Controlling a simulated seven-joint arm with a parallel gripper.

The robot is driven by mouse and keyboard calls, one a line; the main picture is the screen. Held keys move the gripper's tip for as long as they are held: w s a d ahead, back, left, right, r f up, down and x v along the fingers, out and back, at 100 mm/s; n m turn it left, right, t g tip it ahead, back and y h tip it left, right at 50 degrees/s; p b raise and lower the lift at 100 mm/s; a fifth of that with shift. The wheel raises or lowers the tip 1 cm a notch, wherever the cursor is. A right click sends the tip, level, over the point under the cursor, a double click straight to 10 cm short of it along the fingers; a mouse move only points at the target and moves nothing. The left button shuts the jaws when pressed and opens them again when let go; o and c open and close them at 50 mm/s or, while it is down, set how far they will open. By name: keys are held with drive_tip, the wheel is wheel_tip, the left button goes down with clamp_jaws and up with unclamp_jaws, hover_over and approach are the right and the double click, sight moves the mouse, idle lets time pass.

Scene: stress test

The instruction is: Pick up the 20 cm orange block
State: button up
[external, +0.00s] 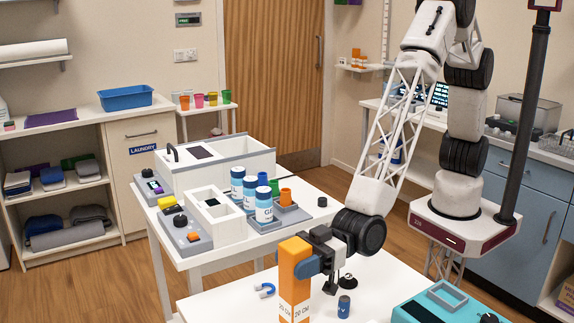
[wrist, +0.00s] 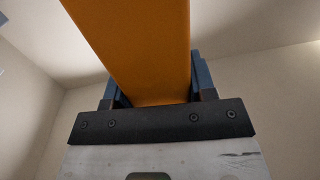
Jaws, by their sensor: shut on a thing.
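The orange block (external: 295,285) stands upright in the external view, tall, with a white lower part marked "20 CM". My gripper (external: 306,266) is beside its upper part, with its fingers shut on the block. In the wrist view the block (wrist: 140,45) fills the space between the two blue-grey fingers of my gripper (wrist: 157,85). The block's lower end is cut off by the bottom edge of the external view, so I cannot tell whether it touches the table.
A white table (external: 225,305) is under the gripper. On it are a blue magnet (external: 265,290), a small dark-blue cylinder (external: 344,306) and a teal device (external: 445,305). Behind stands another table with blue-and-white jars (external: 264,206) and a grey-white box (external: 215,172).

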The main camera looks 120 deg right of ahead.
sight(305, 242)
clamp_jaws()
drive_tip(key=shift+r, duration=0.15)
drive_tip(key=shift+r, duration=0.65)
wheel_tip(305, 242, up, 2)
drive_tip(key=s+d, duration=0.2)
drive_tip(key=s, duration=0.5)
drive_tip(key=s+d+r, duration=0.1)
drive_tip(key=s+d, duration=0.1)
drive_tip(key=s, duration=0.6)
drive_tip(key=shift+s+r, duration=0.2)
drive_tip(key=shift+r, duration=0.05)
